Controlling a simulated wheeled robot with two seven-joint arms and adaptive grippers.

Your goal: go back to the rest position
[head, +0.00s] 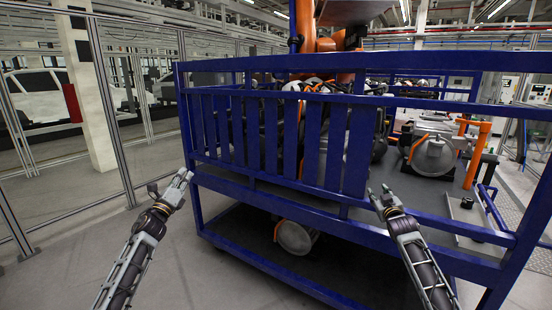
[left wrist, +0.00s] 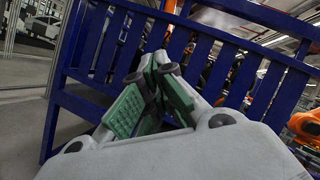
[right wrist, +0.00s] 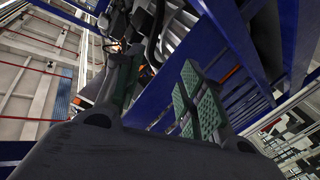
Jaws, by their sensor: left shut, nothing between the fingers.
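My left gripper (head: 183,176) is in front of the left end of the blue cart (head: 345,208), and in the left wrist view (left wrist: 155,85) its green-padded fingers come together with nothing between them. My right gripper (head: 379,192) is near the cart's front side, right of the middle. In the right wrist view (right wrist: 160,90) its fingers stand apart with no object held. Whether either gripper touches the cart I cannot tell. A round grey-and-orange drive unit (head: 435,155) lies on the cart's deck at the right.
The cart's slatted front and rails stand close before both arms. Another round part (head: 294,237) shows on the lower level. An orange robot arm (head: 308,28) rises behind. A glass fence (head: 110,110) stands at the left. Grey floor (head: 60,250) is free at lower left.

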